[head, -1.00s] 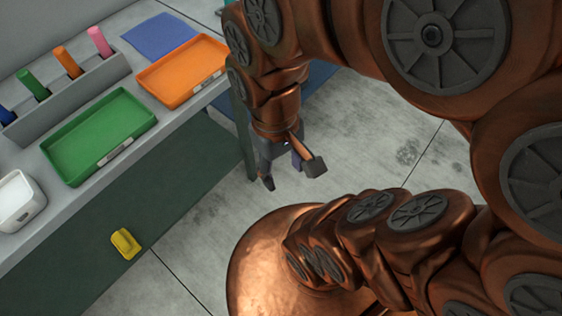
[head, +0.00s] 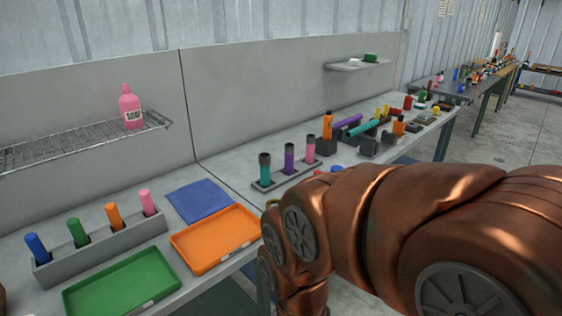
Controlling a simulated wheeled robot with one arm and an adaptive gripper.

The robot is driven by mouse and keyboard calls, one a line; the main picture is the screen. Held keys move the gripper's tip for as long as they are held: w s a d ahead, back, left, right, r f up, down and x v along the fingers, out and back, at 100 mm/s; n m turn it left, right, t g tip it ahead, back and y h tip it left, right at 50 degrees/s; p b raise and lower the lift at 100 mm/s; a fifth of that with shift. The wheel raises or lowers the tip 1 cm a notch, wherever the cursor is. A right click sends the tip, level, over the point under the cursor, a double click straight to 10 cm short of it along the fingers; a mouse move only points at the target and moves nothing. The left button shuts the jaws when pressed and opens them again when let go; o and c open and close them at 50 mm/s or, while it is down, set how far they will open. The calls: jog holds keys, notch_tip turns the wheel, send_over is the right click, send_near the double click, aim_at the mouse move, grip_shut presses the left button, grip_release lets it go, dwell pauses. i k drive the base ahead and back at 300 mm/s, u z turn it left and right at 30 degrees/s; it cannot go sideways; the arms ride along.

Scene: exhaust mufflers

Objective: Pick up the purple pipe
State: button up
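A long purple pipe (head: 361,128) lies tilted near dark blocks on the far part of the bench. A shorter upright purple cylinder (head: 289,158) with a dark top stands in a grey holder between a teal one (head: 265,172) and a pink one (head: 310,150). I cannot tell which of the two purple things is the task's pipe. My gripper is out of the picture; only my copper arm shows at the lower right, in front of the bench edge.
A green tray (head: 122,284), an orange tray (head: 215,238) and a blue mat (head: 201,201) lie on the near bench. A grey rack (head: 101,240) holds several coloured cylinders. A wire shelf (head: 75,146) with a pink soap bottle (head: 130,108) juts from the wall.

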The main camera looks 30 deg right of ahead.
aim_at(289, 148)
jog(key=z, duration=2)
jog(key=i, duration=1.95)
jog(key=u, duration=3.35)
jog(key=i, duration=0.5)
jog(key=u, duration=0.05)
